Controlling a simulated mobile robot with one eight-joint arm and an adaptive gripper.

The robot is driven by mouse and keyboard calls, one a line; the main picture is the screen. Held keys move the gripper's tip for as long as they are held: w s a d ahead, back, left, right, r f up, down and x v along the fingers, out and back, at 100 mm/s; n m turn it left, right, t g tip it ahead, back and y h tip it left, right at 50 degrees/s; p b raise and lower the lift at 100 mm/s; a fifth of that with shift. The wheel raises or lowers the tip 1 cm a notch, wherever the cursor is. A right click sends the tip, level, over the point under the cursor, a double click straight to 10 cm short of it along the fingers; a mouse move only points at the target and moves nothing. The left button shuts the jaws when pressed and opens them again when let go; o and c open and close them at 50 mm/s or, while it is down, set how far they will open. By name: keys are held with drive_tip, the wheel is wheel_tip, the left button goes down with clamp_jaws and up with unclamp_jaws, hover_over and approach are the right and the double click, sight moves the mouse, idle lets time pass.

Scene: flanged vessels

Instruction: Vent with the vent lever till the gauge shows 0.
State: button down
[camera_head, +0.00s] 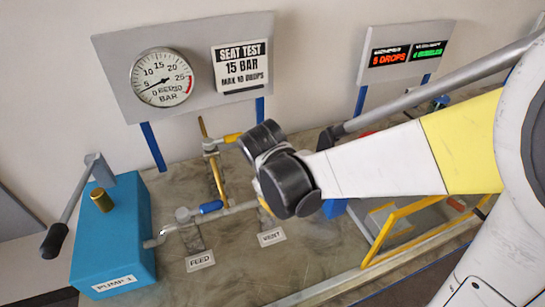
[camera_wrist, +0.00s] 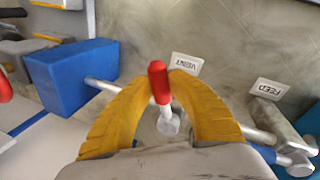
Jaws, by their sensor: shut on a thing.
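The vent lever has a red grip (camera_wrist: 158,82) and a metal hub. In the wrist view it stands between the two yellow fingers of my gripper (camera_wrist: 163,88), which are shut on it. In the head view my wrist hides the lever, with only a little finger yellow showing. The VENT label (camera_head: 271,237) lies on the bench beside it and also shows in the wrist view (camera_wrist: 188,63). The round gauge (camera_head: 162,78) on the grey board has its needle on the low left side of the scale, around 3 to 5 bar by eye.
A blue-handled lever (camera_head: 210,207) sits on the pipe near the FEED label (camera_head: 200,260). The blue pump (camera_head: 112,238) with its long handle is at left. A yellow-handled lever (camera_head: 232,138) is behind. A drops display (camera_head: 404,52) stands back right, a yellow frame (camera_head: 400,218) front right.

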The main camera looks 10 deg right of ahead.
drive_tip(key=shift+s+a+m+g, duration=0.3)
drive_tip(key=shift+a+m, duration=0.45)
drive_tip(key=shift+m, duration=0.4)
drive_tip(key=shift+s+a+m+g, duration=0.25)
drive_tip(key=shift+a+m, duration=0.45)
drive_tip(key=shift+m, duration=0.45)
drive_tip(key=c, duration=1.2)
unclamp_jaws()
drive_tip(key=shift+w, duration=0.1)
drive_tip(key=shift+c, duration=0.2)
drive_tip(key=v, duration=1.2)
drive_tip(key=shift+a, duration=0.2)
drive_tip(key=shift+f, duration=0.1)
